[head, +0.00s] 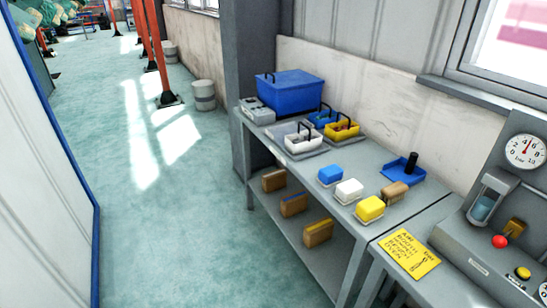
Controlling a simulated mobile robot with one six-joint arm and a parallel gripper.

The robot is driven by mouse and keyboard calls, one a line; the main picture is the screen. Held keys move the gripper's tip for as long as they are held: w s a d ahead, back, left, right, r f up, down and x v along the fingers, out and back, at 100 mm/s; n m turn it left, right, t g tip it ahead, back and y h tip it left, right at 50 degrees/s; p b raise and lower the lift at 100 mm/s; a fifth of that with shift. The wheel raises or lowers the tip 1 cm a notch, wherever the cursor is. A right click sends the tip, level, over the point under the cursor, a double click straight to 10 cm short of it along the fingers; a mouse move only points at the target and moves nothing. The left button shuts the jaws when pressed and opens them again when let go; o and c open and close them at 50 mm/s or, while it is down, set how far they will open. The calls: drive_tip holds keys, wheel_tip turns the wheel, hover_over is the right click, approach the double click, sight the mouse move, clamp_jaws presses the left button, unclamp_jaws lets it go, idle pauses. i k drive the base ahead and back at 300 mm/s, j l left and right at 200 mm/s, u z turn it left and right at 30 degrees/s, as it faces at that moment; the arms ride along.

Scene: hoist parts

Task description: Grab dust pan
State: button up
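A blue dust pan (398,174) with a dark upright handle lies on the grey workbench (290,165), near the wall at the bench's right part. A small brown block, perhaps a brush (395,192), sits just in front of the pan. My gripper is not in view in the head picture.
Blue, white and yellow blocks (370,208) stand near the bench's front edge. Handled baskets (303,143) and a blue bin (292,92) are at the far end. A gauge machine (495,235) and yellow sign (409,253) are at right. The floor (160,220) left of the bench is clear.

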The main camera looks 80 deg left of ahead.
sight(402, 169)
drive_tip(key=u, duration=1.7)
drive_tip(key=i+j+z, duration=0.5)
drive_tip(key=i+j, duration=1.2)
drive_tip(key=j, duration=0.1)
